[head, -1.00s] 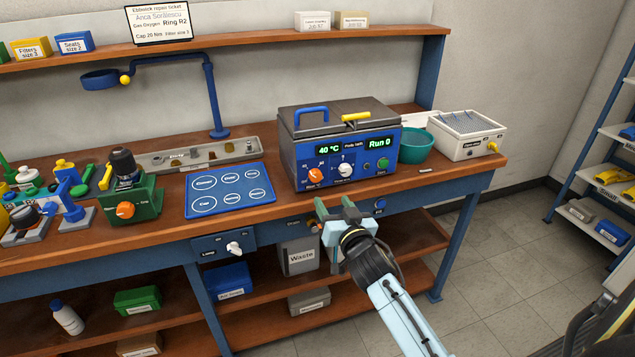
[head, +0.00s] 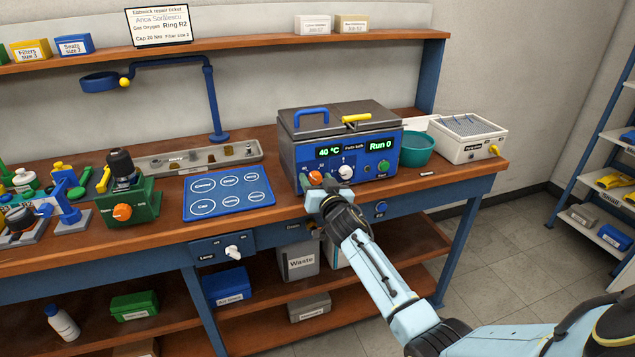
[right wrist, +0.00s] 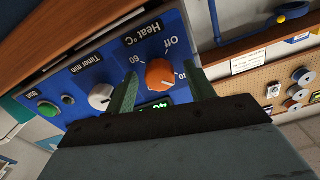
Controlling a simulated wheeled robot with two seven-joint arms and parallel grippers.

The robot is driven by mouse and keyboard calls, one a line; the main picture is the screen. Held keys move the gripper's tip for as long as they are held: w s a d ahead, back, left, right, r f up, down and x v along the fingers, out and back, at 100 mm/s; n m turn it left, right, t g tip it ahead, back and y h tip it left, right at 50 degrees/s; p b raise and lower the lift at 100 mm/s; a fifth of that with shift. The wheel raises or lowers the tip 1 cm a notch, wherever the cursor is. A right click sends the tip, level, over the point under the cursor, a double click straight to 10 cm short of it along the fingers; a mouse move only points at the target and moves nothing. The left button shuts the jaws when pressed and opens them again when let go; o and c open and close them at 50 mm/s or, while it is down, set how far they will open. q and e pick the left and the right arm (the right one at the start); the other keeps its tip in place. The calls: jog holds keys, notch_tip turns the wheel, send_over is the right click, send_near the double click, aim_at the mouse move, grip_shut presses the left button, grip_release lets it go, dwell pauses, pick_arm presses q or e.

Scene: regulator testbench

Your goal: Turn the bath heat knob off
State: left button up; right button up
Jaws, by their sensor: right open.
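The bath (head: 345,145) is a blue box with a grey lid on the bench; its displays read 40 °C and Run 0. Its orange heat knob (head: 315,177) is at the lower left of the front panel. In the right wrist view the heat knob (right wrist: 160,73) has Off, 40 and 60 marks around it; its pointer is not clear. My right gripper (head: 322,187) is at the panel, open. In the right wrist view its green fingers (right wrist: 163,80) stand apart, one on each side of the knob; contact cannot be told. My left gripper is out of view.
The white timer knob (right wrist: 101,96) and green start button (right wrist: 48,109) are beside the heat knob. A teal bowl (head: 417,150) and a white box (head: 467,138) stand right of the bath. A blue mat (head: 228,191) lies to its left.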

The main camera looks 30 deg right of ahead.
jog(key=c, duration=1)
jog(key=shift+n, duration=0.5)
jog(key=n, duration=0.3)
jog(key=shift+n, duration=0.4)
jog(key=n, duration=0.4)
jog(key=shift+n, duration=0.3)
jog(key=n, duration=0.4)
jog(key=shift+n, duration=2.2)
